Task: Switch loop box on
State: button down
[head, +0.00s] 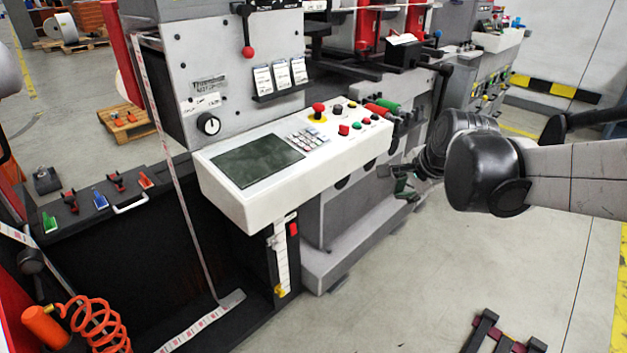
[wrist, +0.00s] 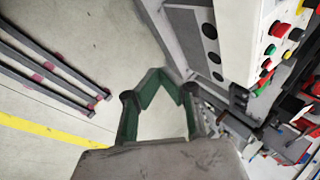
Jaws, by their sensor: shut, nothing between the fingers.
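No part in view carries a label I can clearly read as loop box. A grey cabinet (head: 235,75) has a small, hard-to-read white label (head: 200,103) and a black rotary knob (head: 208,124) with a white pointer mark below it. My gripper (head: 405,187), with dark green fingers, hangs to the right of the white control console, well apart from the knob. In the wrist view my gripper (wrist: 170,84) is shut and empty, above the floor beside the machine. The knob is not visible in the wrist view.
The white console (head: 225,197) with screen, keypad and a red emergency button (head: 318,110) juts out below the cabinet. A red-ball lever (head: 248,51) hangs on the cabinet. Coloured clamps lie on the dark bench (head: 90,230) at left. Floor in front is mostly clear.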

jog(key=w+a+f+m+y+b, duration=0.1)
jog(key=w+a+f+m+b, duration=0.25)
jog(key=w+f+m, duration=0.65)
jog(key=m+y+b, duration=0.3)
jog(key=m, duration=0.1)
send_near(294, 233)
jog(key=s+d+r, duration=0.3)
jog(key=d, duration=0.2)
jog(key=shift+g, duration=0.4)
jog(key=shift+w+a+r+b+x, duration=0.25)
jog(key=shift+b+x, duration=0.6)
jog(key=shift+x, duration=1.3)
jog(key=shift+w+a+r+b+x, duration=0.25)
jog(key=shift+b+x, duration=0.6)
jog(key=shift+x, duration=1.3)
jog(key=shift+w+a+r+b+x, duration=0.1)
jog(key=shift+a+r+b+x, duration=0.5)
jog(key=shift+x, duration=1.55)
jog(key=shift+s+d+f, duration=0.1)
jog(key=shift+d+f, duration=0.15)
